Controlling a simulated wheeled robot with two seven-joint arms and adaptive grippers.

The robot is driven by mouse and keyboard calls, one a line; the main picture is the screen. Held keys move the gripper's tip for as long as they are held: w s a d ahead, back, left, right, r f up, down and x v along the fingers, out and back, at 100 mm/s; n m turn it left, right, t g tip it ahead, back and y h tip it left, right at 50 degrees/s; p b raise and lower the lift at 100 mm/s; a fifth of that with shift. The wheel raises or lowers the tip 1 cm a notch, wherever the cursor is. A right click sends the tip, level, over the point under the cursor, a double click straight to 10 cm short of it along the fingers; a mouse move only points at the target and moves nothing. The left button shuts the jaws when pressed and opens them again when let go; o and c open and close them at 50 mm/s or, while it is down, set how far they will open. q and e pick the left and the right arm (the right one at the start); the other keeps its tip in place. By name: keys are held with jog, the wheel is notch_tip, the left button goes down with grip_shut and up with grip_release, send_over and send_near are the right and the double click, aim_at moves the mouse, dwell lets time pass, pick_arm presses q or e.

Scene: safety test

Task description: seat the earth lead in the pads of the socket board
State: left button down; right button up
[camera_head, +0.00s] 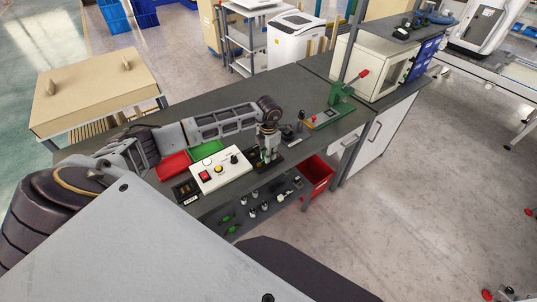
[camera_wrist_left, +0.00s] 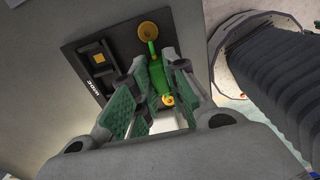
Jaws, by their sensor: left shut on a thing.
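The earth lead (camera_wrist_left: 157,76) is a green plug-like piece with a yellow-gold end, seen in the left wrist view. My left gripper (camera_wrist_left: 161,68) is shut on it, with green-padded fingers on either side. The black socket board (camera_wrist_left: 85,48) lies beyond the fingertips, with a round gold pad (camera_wrist_left: 148,31) and an orange square. The lead's thin far end points at the round pad and overlaps it in the picture; whether they touch I cannot tell. In the head view my left gripper (camera_head: 269,150) points down over the bench beside the white control box. My right gripper is not in view.
The white control box (camera_head: 221,172) with red and yellow buttons stands left of the gripper. Red (camera_head: 173,165) and green (camera_head: 207,150) trays lie behind it. A green lever press (camera_head: 335,107) stands to the right. A red bin (camera_head: 317,175) sits below the bench edge.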

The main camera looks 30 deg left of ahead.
pick_arm(q)
jog(key=shift+f, duration=0.15)
jog(key=c, duration=0.9)
grip_release()
jog(key=shift+c, duration=0.2)
jog(key=shift+r+p, duration=0.35)
jog(key=shift+r, duration=0.4)
jog(key=shift+r+p, duration=1.5)
jog(key=shift+r, duration=1.3)
jog(key=shift+d, duration=0.1)
